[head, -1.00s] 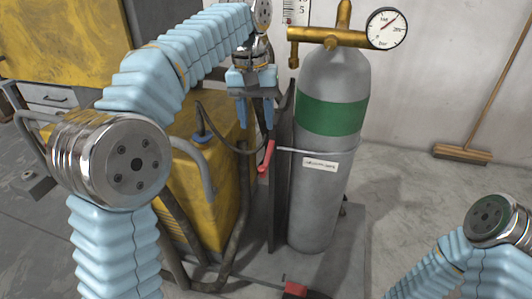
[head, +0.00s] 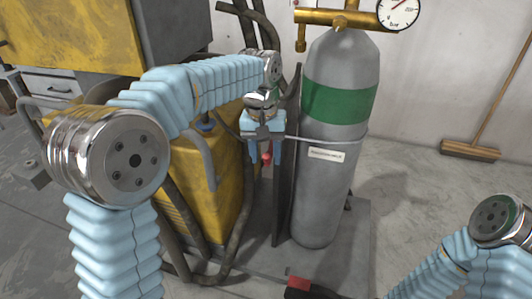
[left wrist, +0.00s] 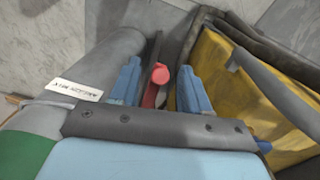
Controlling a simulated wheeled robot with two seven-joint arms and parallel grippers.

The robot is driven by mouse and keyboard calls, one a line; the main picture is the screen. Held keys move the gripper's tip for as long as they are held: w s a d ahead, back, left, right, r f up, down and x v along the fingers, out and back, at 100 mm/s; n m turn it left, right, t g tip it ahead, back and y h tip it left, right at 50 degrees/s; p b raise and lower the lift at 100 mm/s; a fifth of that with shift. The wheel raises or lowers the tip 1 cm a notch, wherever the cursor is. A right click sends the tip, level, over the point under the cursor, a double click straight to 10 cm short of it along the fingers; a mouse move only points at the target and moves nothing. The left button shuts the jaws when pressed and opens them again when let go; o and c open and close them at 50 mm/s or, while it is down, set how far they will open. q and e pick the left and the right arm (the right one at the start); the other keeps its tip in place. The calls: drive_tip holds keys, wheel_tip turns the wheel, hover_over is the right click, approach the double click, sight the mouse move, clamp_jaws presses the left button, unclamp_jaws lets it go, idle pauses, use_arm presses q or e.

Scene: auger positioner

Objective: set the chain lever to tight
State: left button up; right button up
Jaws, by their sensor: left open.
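The chain lever (head: 266,159) is a small red handle at the left side of the grey gas cylinder (head: 322,190). A thin grey chain (head: 335,142) runs across the cylinder's front. My left gripper (head: 263,152) is open at the lever, pointing down. In the left wrist view the red lever end (left wrist: 158,75) sits between the two blue fingers of my left gripper (left wrist: 160,86), with gaps visible on both sides. The lower part of the lever is partly hidden by the gripper's palm bar.
A yellow machine (head: 205,175) with hoses stands close on the left. A brass valve (head: 335,18) and gauge (head: 399,10) top the cylinder. A dark item with a red end (head: 300,284) is at the bottom. A broom (head: 470,150) leans on the wall.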

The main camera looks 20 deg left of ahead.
use_arm(q)
drive_tip(key=shift+c, duration=0.4)
clamp_jaws()
